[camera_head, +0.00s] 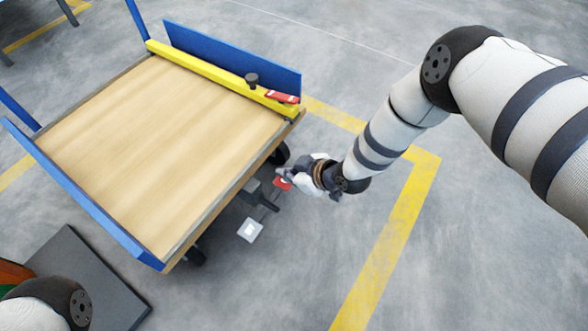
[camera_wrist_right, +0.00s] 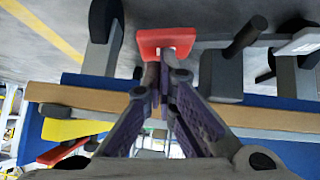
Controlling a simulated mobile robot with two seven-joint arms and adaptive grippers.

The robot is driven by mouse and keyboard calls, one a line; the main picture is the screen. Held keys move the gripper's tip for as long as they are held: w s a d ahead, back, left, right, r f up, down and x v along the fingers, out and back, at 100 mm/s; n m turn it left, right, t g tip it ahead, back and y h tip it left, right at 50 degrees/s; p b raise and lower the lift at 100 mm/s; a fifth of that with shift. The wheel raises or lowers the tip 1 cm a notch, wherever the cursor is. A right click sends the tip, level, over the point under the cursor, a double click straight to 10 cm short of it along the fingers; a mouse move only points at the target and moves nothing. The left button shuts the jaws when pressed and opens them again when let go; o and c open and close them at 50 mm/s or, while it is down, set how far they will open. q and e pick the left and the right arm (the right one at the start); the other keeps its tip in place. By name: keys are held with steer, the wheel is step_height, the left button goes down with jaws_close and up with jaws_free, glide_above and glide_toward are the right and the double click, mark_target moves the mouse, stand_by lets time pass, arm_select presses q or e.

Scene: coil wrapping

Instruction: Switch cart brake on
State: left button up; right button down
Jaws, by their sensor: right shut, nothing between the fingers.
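The cart (camera_head: 150,140) has a wooden top with blue side panels and a yellow bar. Low at its near right side are a red pedal (camera_head: 283,184) and a white pedal (camera_head: 250,230), with a dark lever (camera_head: 262,199) between them. My right gripper (camera_head: 283,174) is shut and empty, its fingertips right at the red pedal. In the right wrist view the closed fingertips (camera_wrist_right: 164,72) overlap the lower edge of the red pedal (camera_wrist_right: 165,39); I cannot tell whether they touch. The white pedal (camera_wrist_right: 299,42) is to the right there. My left gripper is out of view.
Black wheels (camera_head: 279,154) stand under the cart's edge. A red-and-black tool (camera_head: 281,97) lies on the yellow bar. A dark platform (camera_head: 95,285) is at lower left. The grey floor with yellow lines (camera_head: 385,255) is clear to the right.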

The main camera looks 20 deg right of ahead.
steer(key=shift+w+d+f+b, duration=0.1)
steer(key=shift+d+f+b, duration=0.15)
steer(key=shift+f, duration=0.2)
steer(key=shift+w+d+f+b, duration=0.1)
steer(key=shift+f+b, duration=0.15)
steer(key=shift+f, duration=0.15)
steer(key=shift+w+d+f+b, duration=0.1)
steer(key=shift+d+f+b, duration=0.05)
steer(key=shift+f+b, duration=0.15)
steer(key=shift+w+d+f+b, duration=0.1)
steer(key=shift+f+b, duration=0.05)
steer(key=shift+f, duration=0.25)
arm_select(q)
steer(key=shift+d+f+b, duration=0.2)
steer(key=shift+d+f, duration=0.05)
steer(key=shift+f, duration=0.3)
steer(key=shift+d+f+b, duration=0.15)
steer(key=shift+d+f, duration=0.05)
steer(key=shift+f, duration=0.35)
arm_select(e)
steer(key=shift+w+d+f, duration=0.1)
steer(key=shift+f, duration=0.55)
